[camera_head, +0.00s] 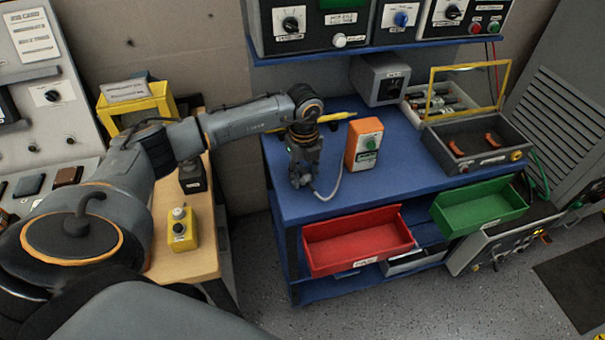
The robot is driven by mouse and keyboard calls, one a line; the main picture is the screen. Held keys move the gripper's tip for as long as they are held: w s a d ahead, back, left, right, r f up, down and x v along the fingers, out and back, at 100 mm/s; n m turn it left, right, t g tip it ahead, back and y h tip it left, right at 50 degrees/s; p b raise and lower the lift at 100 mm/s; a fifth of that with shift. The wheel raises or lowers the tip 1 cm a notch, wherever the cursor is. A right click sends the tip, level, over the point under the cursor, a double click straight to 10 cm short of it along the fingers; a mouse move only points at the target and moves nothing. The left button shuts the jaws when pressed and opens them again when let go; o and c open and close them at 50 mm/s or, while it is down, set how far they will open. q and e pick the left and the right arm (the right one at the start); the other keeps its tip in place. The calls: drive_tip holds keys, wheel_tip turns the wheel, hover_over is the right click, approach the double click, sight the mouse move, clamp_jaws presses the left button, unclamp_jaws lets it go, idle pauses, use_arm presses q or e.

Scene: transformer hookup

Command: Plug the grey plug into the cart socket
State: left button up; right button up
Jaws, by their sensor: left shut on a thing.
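My left gripper (301,181) reaches in from the left and points down over the left part of the blue cart top (405,175). It is shut on the grey plug, which shows only as a small light-grey piece at the fingertips; the fingers hide most of it. A thin grey cable (333,192) curves from there up towards the orange box (364,144) with a green dial. I cannot pick out the cart socket with certainty. A grey box (379,78) with a dark front stands at the back of the cart. My right gripper is out of view.
Open red (357,242) and green (478,206) drawers jut from the cart front. An open case (475,143) with a yellow-framed lid stands on the right. A yellow bar lies behind my gripper. A wooden table (207,262) with a yellow button box (183,229) is at left.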

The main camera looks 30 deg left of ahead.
sight(306, 175)
use_arm(q)
drive_tip(key=shift+r+p, duration=1.6)
drive_tip(key=shift+r, duration=1)
drive_tip(key=shift+d+r+m, duration=0.25)
drive_tip(key=shift+d+m, duration=0.15)
drive_tip(key=shift+m, duration=0.5)
drive_tip(key=s+d+r+n, duration=0.4)
drive_tip(key=s+d+n, duration=0.2)
drive_tip(key=n, duration=0.6)
drive_tip(key=s+d+r+n, duration=0.5)
drive_tip(key=s+n, duration=0.4)
drive_tip(key=n, duration=0.4)
drive_tip(key=shift+d+r, duration=0.15)
drive_tip(key=shift+d, duration=0.65)
